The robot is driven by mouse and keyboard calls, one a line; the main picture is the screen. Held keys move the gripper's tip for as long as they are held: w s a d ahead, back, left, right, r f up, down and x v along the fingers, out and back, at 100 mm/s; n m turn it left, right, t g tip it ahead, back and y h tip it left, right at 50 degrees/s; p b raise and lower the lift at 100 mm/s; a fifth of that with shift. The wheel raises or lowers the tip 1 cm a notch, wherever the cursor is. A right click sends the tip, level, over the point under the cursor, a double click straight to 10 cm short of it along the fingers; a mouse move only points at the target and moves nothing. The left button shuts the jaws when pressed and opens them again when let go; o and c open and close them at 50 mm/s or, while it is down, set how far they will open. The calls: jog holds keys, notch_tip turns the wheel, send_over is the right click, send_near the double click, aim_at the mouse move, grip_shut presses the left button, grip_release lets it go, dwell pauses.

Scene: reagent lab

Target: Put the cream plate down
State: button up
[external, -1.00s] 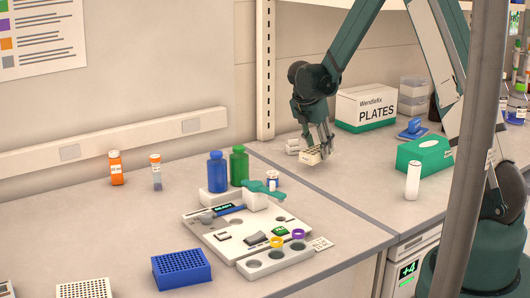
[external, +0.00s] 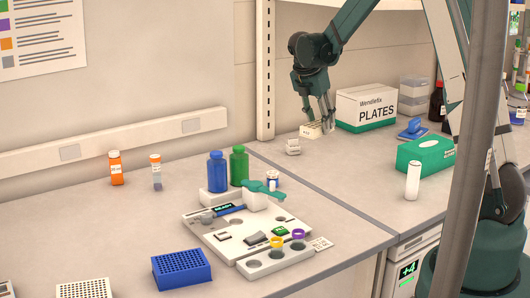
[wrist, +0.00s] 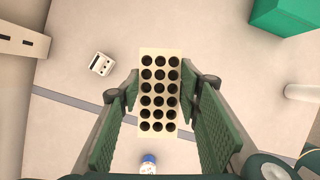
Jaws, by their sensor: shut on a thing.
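The cream plate (external: 311,131) is a small rectangular block held at the fingertips of my gripper (external: 321,121). In the wrist view the cream plate (wrist: 160,52) shows its top with rows of dark round wells, and the two green finger pads of my gripper (wrist: 163,108) press on its left and right sides. The plate is over the back bench, left of the white PLATES box. I cannot tell how large the gap below it is.
A small white stack (external: 292,147) stands just in front of the plate, also in the wrist view (wrist: 101,64). The PLATES box (external: 372,108) and a green box (external: 424,155) stand to the right. A white bottle (external: 412,181) is nearer. Bench between these is clear.

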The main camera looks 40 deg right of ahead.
aim_at(320, 123)
notch_tip(320, 123, up, 9)
jog(key=shift+f, duration=0.2)
jog(key=w+a+n+t+y, duration=0.1)
jog(key=w+a+n, duration=0.2)
jog(key=a, duration=1.5)
jog(key=w+a+n+t, duration=0.1)
jog(key=w+a+n, duration=0.2)
jog(key=a, duration=1.6)
jog(key=s+a+n+t+y, duration=0.15)
jog(key=s+a, duration=0.25)
jog(key=a, duration=1.2)
jog(key=s+a+n+g, duration=0.1)
jog(key=s+a+n, duration=0.3)
jog(key=a, duration=1.3)
notch_tip(320, 123, down, 11)
jog(key=shift+s+d+m+b, duration=0.2)
jog(key=shift+d+m+b, duration=0.1)
jog(key=shift+d+m, duration=0.15)
jog(key=shift+f+t, duration=0.2)
jog(key=shift+t, duration=0.05)
jog(key=shift+f, duration=3)
